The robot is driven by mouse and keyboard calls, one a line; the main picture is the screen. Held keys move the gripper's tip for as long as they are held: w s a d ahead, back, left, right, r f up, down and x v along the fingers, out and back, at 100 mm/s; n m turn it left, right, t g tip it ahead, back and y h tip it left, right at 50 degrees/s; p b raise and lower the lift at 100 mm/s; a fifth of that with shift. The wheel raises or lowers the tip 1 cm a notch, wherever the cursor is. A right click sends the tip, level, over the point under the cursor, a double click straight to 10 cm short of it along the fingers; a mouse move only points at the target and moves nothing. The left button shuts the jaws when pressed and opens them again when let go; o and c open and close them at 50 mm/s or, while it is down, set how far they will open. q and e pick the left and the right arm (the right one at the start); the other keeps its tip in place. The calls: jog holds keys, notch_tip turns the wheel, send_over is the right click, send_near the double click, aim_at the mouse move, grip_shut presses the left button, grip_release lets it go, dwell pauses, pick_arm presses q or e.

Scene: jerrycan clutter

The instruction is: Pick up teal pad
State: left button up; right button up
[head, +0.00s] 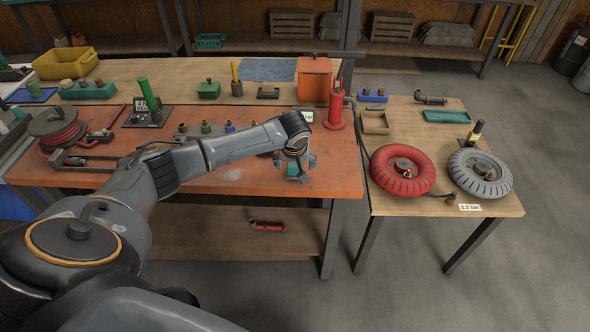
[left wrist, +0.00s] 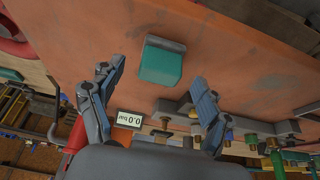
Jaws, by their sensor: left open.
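The teal pad (left wrist: 160,64) is a small block on the orange bench top. In the left wrist view it lies just beyond my fingertips, roughly centred between them. In the head view a bit of teal (head: 293,169) shows at my left gripper (head: 298,163), which mostly hides it. My left gripper (left wrist: 158,76) is open with both fingers spread and nothing between them. It points down over the front right part of the orange bench. I cannot tell how much height separates the fingertips from the pad. My right gripper is not in view.
A red cylinder (head: 336,110) and a white pressure label (head: 306,116) stand behind the gripper. Several small fittings line the bench to the left, near a hose reel (head: 57,127). A side table at right holds a red tyre (head: 387,182) and a grey tyre (head: 462,183).

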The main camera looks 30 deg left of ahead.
aim_at(295, 166)
pick_arm(q)
jog(key=shift+x, duration=1.55)
jog(key=c, duration=1.2)
jog(key=shift+r, duration=0.1)
jog(key=shift+c, duration=0.3)
jog(key=shift+r, duration=0.5)
jog(key=s+a+r+b, duration=0.2)
jog(key=s+a+r, duration=0.1)
jog(key=s+r, duration=0.9)
jog(key=shift+s, duration=0.8)
jog(key=shift+a, duration=0.1)
